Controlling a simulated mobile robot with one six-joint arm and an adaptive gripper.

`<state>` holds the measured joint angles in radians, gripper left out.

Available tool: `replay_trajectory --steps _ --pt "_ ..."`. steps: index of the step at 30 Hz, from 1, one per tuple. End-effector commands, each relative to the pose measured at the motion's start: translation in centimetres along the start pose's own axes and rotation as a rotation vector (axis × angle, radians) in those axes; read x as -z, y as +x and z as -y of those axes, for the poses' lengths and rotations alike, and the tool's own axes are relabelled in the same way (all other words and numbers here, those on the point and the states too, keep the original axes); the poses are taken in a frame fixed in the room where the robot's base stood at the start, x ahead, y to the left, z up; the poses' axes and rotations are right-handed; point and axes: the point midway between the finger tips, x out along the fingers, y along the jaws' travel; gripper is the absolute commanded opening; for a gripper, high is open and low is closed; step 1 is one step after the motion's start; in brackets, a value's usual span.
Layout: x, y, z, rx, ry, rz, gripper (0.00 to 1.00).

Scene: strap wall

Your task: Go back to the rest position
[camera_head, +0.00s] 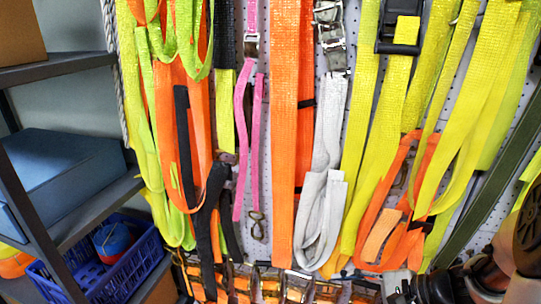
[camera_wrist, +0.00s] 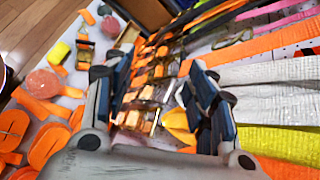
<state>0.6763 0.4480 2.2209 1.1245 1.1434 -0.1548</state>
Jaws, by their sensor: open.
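My gripper (camera_wrist: 160,68) is open in the wrist view, its two dark blue-grey fingers well apart. No object is held between them. Beyond the fingers is a row of metal buckles (camera_wrist: 150,98) with orange straps. In the head view, part of my arm shows at the bottom right, in front of the lower strap wall. Whether the fingertips touch any strap or buckle cannot be told.
Yellow, orange (camera_head: 285,130), pink (camera_head: 257,150) and grey (camera_head: 325,200) straps hang on a perforated panel. A dark shelf at left holds a blue box (camera_head: 65,165) and a blue crate (camera_head: 130,272). Orange rolled straps (camera_wrist: 48,145) lie on a pale surface at left in the wrist view.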

Motion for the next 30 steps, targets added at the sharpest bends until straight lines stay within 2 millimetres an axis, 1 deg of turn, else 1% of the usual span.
replay_trajectory --steps 1,3,6,9,12,16,21,25,30 --pt "-2.7 0.0 -0.2 -0.072 -0.097 -0.01 0.51" --pt "-5.6 -0.1 -1.2 -0.173 -0.223 -0.028 0.51" --pt "-9.1 -0.7 -2.9 -0.308 -0.403 -0.066 0.51" --pt "-11.9 -1.7 -4.7 -0.43 -0.587 -0.114 0.51" --pt "-13.9 -3.1 -6.3 -0.537 -0.773 -0.177 0.51" --pt "-15.7 -5.3 -7.8 -0.65 -1.015 -0.278 0.51" --pt "-16.9 -8.1 -8.6 -0.737 -1.283 -0.418 0.51" --pt "-17.3 -9.5 -8.7 -0.768 -1.409 -0.495 0.51" --pt "-17.4 -10.3 -8.6 -0.779 -1.468 -0.537 0.51"
